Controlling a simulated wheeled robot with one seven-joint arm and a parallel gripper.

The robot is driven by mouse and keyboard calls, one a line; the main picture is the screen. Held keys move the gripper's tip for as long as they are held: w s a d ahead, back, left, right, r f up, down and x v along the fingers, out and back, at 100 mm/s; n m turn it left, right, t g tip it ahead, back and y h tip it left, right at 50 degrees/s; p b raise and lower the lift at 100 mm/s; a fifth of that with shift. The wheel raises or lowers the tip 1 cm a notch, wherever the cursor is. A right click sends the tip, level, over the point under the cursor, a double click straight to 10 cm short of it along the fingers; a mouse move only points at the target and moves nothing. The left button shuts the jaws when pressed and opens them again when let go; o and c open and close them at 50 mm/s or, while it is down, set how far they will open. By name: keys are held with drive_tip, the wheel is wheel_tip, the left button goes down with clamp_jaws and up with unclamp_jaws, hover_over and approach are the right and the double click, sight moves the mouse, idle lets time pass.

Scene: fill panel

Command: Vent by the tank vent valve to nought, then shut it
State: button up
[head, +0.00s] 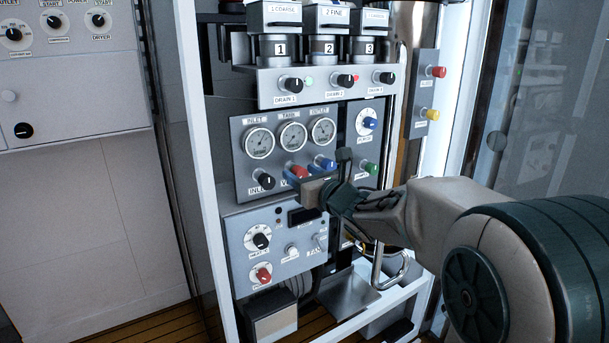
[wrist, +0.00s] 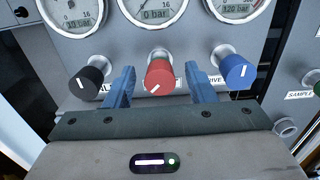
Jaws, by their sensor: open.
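The red knob (wrist: 160,76), below the middle gauge, stands between the fingers of my gripper (wrist: 163,84) in the wrist view. The fingers are open, with a gap showing on each side of the knob. Its white mark slants to the lower left. The label under it is mostly hidden by my gripper. In the head view the red knob (head: 297,171) shows just above my gripper (head: 310,184). The middle gauge, marked TANK (head: 292,137), also shows in the wrist view (wrist: 157,8), cut off at the top; I cannot read its needle surely.
A black inlet knob (wrist: 86,81) stands left of the red knob and a blue knob (wrist: 237,71) stands right, both near my fingers. A green sample knob (head: 370,168) is farther right. Drain knobs (head: 291,84) sit above; a lower control panel (head: 262,262) sits below.

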drive_tip(key=c, duration=1)
drive_tip(key=shift+m+b, duration=0.3)
